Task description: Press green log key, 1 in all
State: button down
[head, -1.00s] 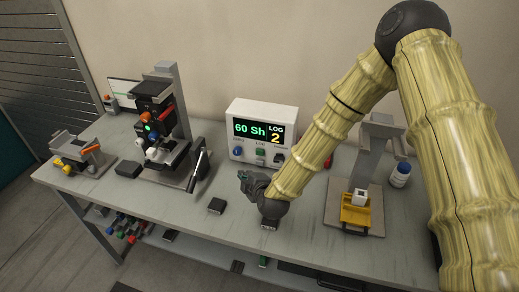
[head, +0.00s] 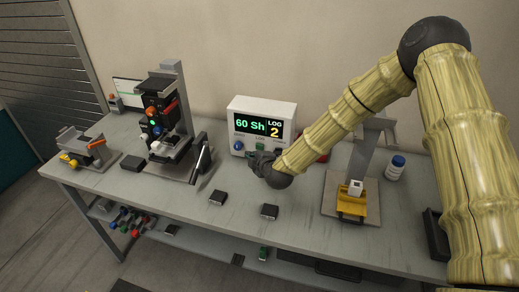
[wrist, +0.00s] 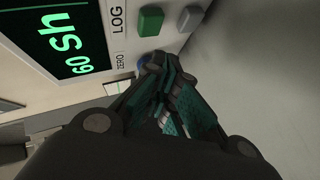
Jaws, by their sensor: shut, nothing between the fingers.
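The green log key (wrist: 151,20) shows in the wrist view on the front of a white readout box (head: 285,108), beside the label LOG. My gripper (head: 254,160) is shut and empty, close in front of the box's lower front. In the wrist view its fingertips (wrist: 160,68) overlap the edge of a blue key (wrist: 144,64) by the label ZERO, below the green key in that picture. I cannot tell whether they touch anything. The box's screen (head: 258,127) reads 60 Sh and LOG 2.
A grey key (wrist: 190,18) sits beyond the green one. A black test stand (head: 165,125) with a lever stands left of the box. A grey stand with a yellow holder (head: 351,204) and a white bottle (head: 396,167) are right. Small dark blocks (head: 217,198) lie in front.

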aim_at(260, 147)
jog(key=shift+w+d+f, duration=0.1)
jog(key=shift+w+f, duration=0.15)
jog(key=shift+w, duration=0.2)
jog(key=shift+w+f, duration=0.2)
jog(key=shift+w, duration=0.25)
jog(key=shift+s+d+r, duration=0.1)
jog(key=shift+d+r, duration=0.05)
jog(key=shift+r, duration=0.15)
jog(key=shift+f, duration=0.15)
jog(key=shift+w, duration=0.25)
jog(key=shift+w+b, duration=0.25)
jog(key=shift+b, duration=0.05)
